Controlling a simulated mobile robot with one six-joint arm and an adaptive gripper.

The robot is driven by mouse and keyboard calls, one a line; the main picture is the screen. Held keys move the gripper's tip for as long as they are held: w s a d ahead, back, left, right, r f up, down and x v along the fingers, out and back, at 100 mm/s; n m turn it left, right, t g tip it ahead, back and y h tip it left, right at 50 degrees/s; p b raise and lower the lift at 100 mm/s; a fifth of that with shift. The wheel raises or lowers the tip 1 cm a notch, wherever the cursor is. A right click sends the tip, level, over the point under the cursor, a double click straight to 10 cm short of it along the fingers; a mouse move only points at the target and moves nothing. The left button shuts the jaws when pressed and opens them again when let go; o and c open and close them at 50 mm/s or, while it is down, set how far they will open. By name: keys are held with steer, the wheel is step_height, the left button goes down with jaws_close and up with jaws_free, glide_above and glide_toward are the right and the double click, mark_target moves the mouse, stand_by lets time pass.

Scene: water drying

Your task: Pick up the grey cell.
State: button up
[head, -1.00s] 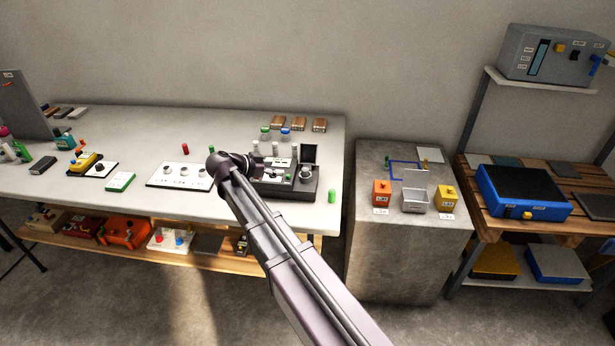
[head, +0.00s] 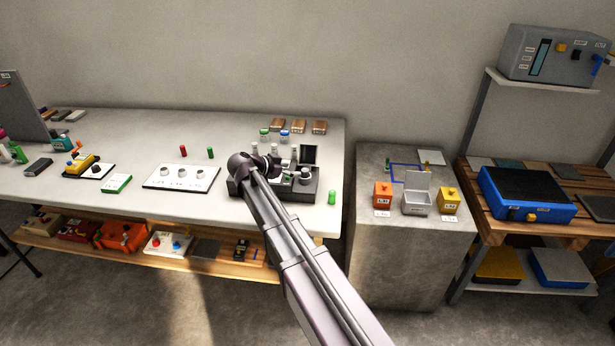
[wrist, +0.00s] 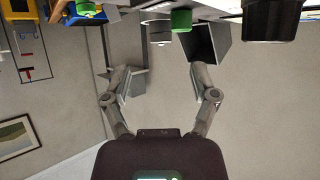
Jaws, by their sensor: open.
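My gripper (wrist: 161,88) is open and empty in the wrist view, its two fingers spread wide. In the head view my arm reaches over the table and hides the gripper. I cannot pick out the grey cell for certain. Small pale upright pieces stand by the dark instrument (head: 303,193), near a green-capped vial (head: 264,133) and a blue-capped vial (head: 285,134). In the wrist view, upside down, a green cylinder (wrist: 181,20), a dark cylinder (wrist: 272,20) and a dark grey panel (wrist: 211,42) show beyond the fingers.
A white board with round knobs (head: 180,178) lies left of the instrument. Red (head: 183,151) and green (head: 332,197) cylinders stand on the table (head: 130,135). Right of it, a stone block (head: 385,250) carries an orange box (head: 382,194), a grey bin (head: 416,201) and a yellow box (head: 448,198).

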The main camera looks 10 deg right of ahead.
mark_target(305, 170)
steer(key=shift+b+x, duration=1.05)
steer(key=shift+x, duration=1.5)
steer(key=shift+d+r, duration=0.1)
steer(key=shift+r, duration=0.05)
jaws_close()
